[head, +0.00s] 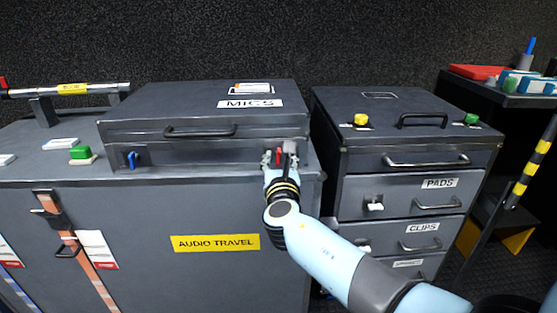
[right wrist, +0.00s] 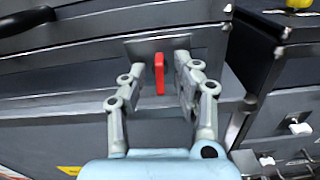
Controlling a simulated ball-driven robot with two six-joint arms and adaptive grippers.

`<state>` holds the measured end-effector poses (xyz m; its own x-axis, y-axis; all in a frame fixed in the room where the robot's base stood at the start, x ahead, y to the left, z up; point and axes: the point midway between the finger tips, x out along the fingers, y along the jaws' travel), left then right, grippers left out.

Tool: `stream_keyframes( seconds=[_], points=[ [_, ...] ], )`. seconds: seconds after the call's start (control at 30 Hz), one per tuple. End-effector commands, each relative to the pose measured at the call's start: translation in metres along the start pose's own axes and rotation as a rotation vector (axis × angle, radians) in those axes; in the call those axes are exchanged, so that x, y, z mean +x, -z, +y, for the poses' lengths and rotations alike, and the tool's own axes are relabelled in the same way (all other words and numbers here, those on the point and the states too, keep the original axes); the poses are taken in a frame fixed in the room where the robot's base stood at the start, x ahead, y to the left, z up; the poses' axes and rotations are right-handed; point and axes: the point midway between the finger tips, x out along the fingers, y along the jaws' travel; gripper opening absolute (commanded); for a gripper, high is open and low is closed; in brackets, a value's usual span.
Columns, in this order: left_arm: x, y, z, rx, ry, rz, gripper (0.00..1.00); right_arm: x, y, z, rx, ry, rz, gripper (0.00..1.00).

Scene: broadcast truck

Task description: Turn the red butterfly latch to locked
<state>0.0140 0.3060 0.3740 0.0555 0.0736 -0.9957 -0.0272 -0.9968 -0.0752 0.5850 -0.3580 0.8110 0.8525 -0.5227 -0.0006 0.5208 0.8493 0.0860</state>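The red butterfly latch (head: 278,156) is on the front right of the grey MICS case (head: 205,108). In the right wrist view the red latch (right wrist: 159,74) stands upright against a metal plate (right wrist: 140,48). My right gripper (head: 279,153) is at the latch, and it also shows in the right wrist view (right wrist: 156,82). Its fingers are open, one on each side of the latch, with the right finger nearer. A gap shows on the left; contact on the right is unclear. My left gripper is not in view.
A blue latch (head: 132,159) is on the case's front left. The case stands on the AUDIO TRAVEL trunk (head: 150,270). A drawer cabinet (head: 350,200) with yellow (head: 361,120) and green (head: 471,119) knobs stands close on the right. A dark handle (head: 200,132) juts from the case front.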

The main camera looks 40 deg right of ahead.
Motion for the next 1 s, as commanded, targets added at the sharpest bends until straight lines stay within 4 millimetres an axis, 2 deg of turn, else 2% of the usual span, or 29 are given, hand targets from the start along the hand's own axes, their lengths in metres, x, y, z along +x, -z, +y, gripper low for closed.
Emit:
stream_keyframes(
  seconds=[0.23,0.47,0.77,1.0],
  points=[
    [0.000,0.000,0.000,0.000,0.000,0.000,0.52,0.001,0.000,0.000,0.000,0.000,0.000,0.31],
    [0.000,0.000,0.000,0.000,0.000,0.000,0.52,0.001,0.000,0.000,0.000,0.000,0.000,0.01],
    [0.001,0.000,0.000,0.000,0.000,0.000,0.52,0.001,0.000,0.000,0.009,0.000,0.000,0.00],
    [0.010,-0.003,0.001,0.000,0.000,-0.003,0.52,0.000,0.002,-0.001,0.093,0.000,0.000,0.00]
  ],
)
